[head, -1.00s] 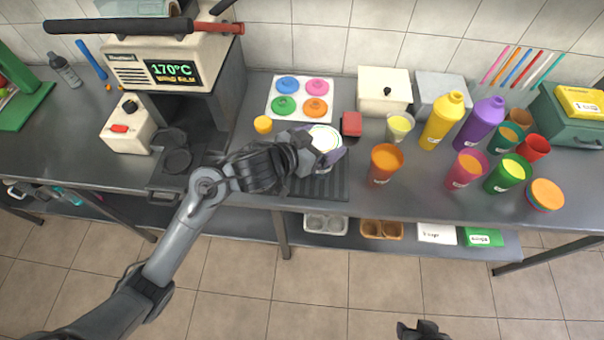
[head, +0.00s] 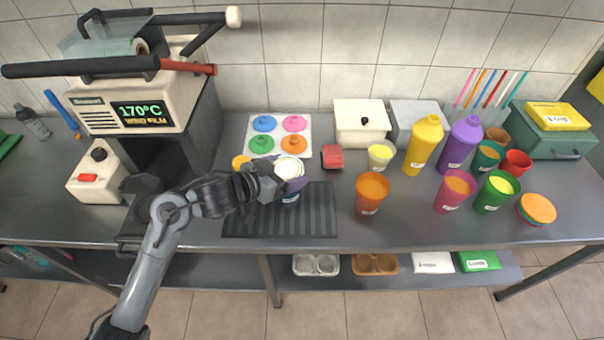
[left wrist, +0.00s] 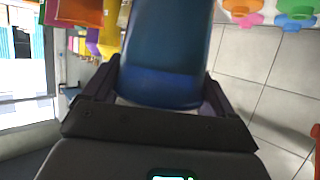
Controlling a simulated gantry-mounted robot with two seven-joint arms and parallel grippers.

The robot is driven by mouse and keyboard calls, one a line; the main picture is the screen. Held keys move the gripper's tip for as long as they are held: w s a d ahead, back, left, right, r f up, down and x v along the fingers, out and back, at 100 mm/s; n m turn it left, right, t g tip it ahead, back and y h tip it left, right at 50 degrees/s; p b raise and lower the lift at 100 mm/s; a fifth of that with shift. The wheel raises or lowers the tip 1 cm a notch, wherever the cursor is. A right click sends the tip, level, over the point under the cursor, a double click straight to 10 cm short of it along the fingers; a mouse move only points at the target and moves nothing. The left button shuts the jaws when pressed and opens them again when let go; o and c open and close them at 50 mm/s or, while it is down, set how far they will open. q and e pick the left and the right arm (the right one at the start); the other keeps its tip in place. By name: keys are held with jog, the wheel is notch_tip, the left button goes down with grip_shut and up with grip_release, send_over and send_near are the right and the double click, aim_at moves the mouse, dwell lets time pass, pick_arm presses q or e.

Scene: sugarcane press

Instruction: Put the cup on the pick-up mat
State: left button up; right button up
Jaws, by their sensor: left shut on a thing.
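My left gripper (head: 284,182) is shut on a blue cup (head: 290,198) with a pale, green-ringed top. The gripper's fingers hide much of the cup in the head view. In the left wrist view the cup's blue side (left wrist: 165,60) fills the space between the two fingers (left wrist: 160,104). A dark ribbed mat (head: 285,222) lies on the counter at its front edge. The cup appears over the mat's back part; I cannot tell whether its base touches it. My right gripper is out of view.
A tray of coloured lids (head: 278,131) and a red block (head: 332,157) are behind the mat. An orange cup (head: 371,192) stands to its right, with several cups and bottles beyond. The sealing machine (head: 140,115) stands to the left.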

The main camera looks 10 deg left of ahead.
pick_arm(q)
jog(key=shift+w+a+f+b, duration=0.2)
jog(key=shift+a+f, duration=0.2)
jog(key=shift+a, duration=0.3)
jog(key=shift+w+a+f+b, duration=0.15)
jog(key=shift+a+f, duration=0.2)
jog(key=shift+a, duration=0.3)
jog(key=shift+f+b, duration=0.9)
jog(key=shift+f, duration=1.25)
jog(key=o, duration=1.8)
